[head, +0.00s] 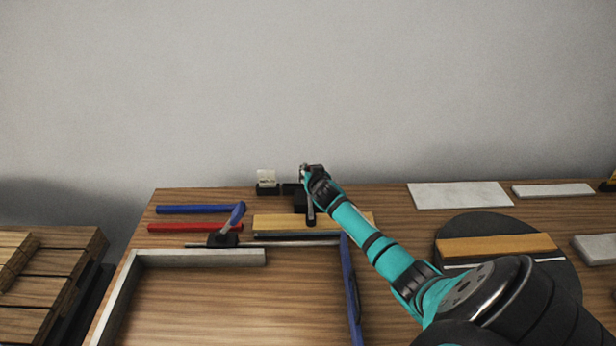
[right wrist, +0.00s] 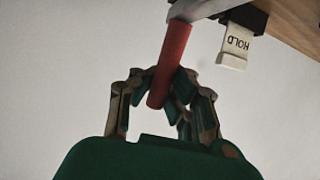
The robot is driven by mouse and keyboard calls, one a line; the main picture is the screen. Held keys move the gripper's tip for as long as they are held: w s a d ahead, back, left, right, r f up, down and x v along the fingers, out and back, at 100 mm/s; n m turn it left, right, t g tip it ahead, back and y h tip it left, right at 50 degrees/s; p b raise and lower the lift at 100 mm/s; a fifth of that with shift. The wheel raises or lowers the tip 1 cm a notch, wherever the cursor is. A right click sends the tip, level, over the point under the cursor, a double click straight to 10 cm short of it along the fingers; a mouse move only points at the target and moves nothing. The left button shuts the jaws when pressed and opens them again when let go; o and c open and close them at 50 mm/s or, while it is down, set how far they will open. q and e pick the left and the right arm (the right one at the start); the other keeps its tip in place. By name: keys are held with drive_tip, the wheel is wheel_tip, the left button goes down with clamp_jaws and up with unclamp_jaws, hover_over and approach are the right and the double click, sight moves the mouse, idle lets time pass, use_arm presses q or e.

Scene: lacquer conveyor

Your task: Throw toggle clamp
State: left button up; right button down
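The toggle clamp stands at the back edge of the table in the head view, where its dark base (head: 300,203) shows beside my right gripper (head: 311,172). Its red handle (right wrist: 172,58) shows in the right wrist view, slanting down from a grey metal arm. The fingers of my right gripper (right wrist: 165,85) close in on both sides of the red handle and appear to touch it. In the head view the gripper hides the handle and most of the clamp. My left gripper is in neither view.
A wooden strip (head: 270,222) lies in front of the clamp. Blue (head: 200,209) and red (head: 195,227) bars, a grey frame (head: 200,258) and a dark disc (head: 470,228) occupy the table. Above it is free.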

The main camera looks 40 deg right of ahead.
drive_tip(key=shift+s+a+f+t+b, duration=0.15)
drive_tip(key=shift+f+t+b, duration=0.15)
drive_tip(key=shift+f+b, duration=0.15)
drive_tip(key=shift+f, duration=0.15)
drive_tip(key=c, duration=1.9)
unclamp_jaws()
drive_tip(key=shift+s+a, duration=0.1)
drive_tip(key=o, duration=0.4)
drive_tip(key=shift+s+a+r+h, duration=0.15)
drive_tip(key=shift+s+r+h, duration=0.15)
drive_tip(key=shift+s+r, duration=0.3)
drive_tip(key=shift+o, duration=1.3)
drive_tip(key=shift+r, duration=0.15)
drive_tip(key=shift+w+f, duration=0.25)
drive_tip(key=shift+w, duration=0.15)
drive_tip(key=v, duration=1.2)
